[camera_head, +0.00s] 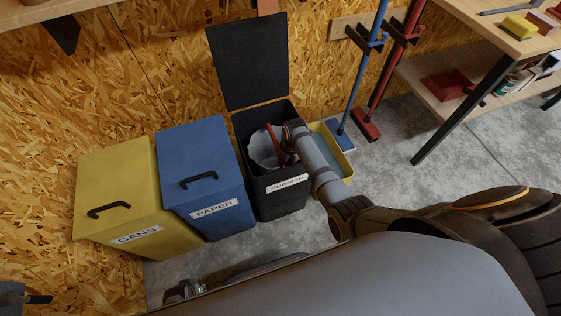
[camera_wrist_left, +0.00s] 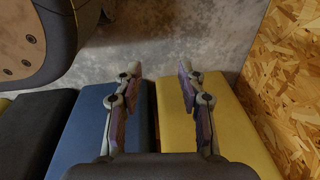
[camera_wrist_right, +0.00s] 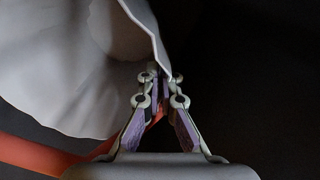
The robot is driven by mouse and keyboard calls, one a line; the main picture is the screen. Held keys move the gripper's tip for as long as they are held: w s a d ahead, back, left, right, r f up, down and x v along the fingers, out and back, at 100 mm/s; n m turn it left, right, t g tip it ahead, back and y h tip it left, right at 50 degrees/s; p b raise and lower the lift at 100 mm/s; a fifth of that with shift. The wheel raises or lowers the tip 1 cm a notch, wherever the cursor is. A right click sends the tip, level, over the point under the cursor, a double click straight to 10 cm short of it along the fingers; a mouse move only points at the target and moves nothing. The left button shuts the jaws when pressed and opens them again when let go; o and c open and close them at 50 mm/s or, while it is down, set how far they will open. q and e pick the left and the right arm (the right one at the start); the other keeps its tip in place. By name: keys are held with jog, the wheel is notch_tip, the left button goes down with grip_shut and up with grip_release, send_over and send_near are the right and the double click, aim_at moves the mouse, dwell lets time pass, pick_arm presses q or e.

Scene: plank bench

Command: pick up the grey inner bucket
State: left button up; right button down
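The grey inner bucket (camera_head: 264,150) sits inside the black rubbish bin (camera_head: 283,201), whose lid (camera_head: 248,60) stands open. A red strip, likely its handle, shows beside it. The bucket fills the upper left of the right wrist view (camera_wrist_right: 75,65). In the head view, my right arm hides that gripper. My left gripper (camera_wrist_left: 158,72) is open and empty, over the blue and yellow bins in its wrist view.
The yellow cans bin (camera_head: 120,185) and blue paper bin (camera_head: 205,165) stand shut at left. A yellow-rimmed tray (camera_head: 346,168), a blue broom (camera_head: 358,75) and a red broom (camera_head: 388,85) are right of the rubbish bin. A workbench (camera_head: 500,40) stands at the right.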

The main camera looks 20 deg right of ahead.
jog(key=shift+r, duration=0.25)
pick_arm(q)
jog(key=s+p, duration=0.5)
jog(key=s, duration=0.4)
jog(key=shift+s+a+f, duration=0.2)
jog(key=shift+s+f, duration=0.05)
jog(key=shift+f, duration=0.15)
pick_arm(e)
notch_tip(320, 180, up, 18)
jog(key=shift+f, duration=0.2)
pick_arm(q)
jog(key=shift+p, duration=0.3)
